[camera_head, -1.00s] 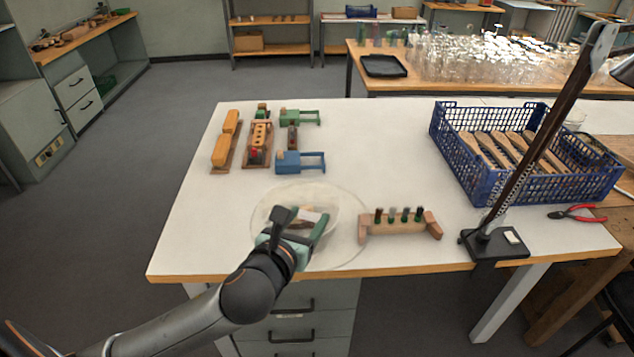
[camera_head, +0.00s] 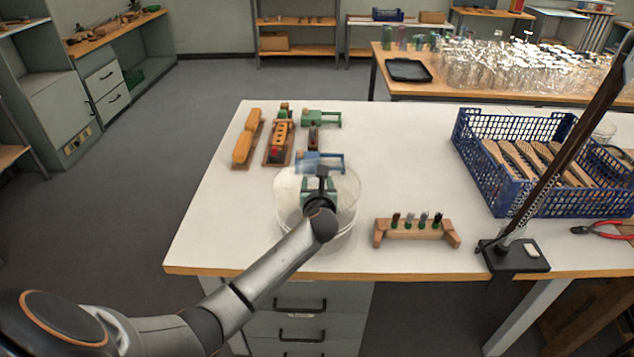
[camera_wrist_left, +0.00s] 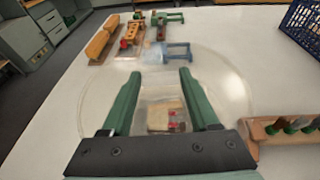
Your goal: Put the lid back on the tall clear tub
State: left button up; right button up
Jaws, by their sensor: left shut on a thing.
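The tall clear tub (camera_head: 343,232) stands near the front edge of the white table, left of the wooden stand. My left gripper (camera_head: 320,188) is above it, its fingers spread around the middle of the clear round lid (camera_wrist_left: 225,88) and shut on it. In the head view the lid overlaps the tub's top. Both are see-through, so I cannot tell whether the lid rests on the rim. In the left wrist view, a tan and red item (camera_wrist_left: 165,118) shows between the fingers (camera_wrist_left: 160,85). My right gripper is not in view.
A wooden stand (camera_head: 415,231) with several dark-green bristle tufts is right of the tub. Toy-like wooden pieces (camera_head: 280,142) and a blue clamp (camera_head: 325,160) lie behind. A blue crate (camera_head: 500,190) of brush bodies and a dark upright post (camera_head: 560,160) are farther right.

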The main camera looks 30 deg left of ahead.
pick_arm(q)
jog(key=shift+f, duration=0.75)
notch_tip(320, 180, down, 4)
jog(key=b, duration=0.4)
jog(key=shift+f, duration=0.25)
jog(key=shift+s+p, duration=0.1)
jog(key=shift+p, duration=0.4)
dwell(0.6)
jog(key=shift+f, duration=0.15)
dwell(0.8)
jog(key=shift+p, duration=0.5)
dwell(0.5)
jog(key=o, duration=1.4)
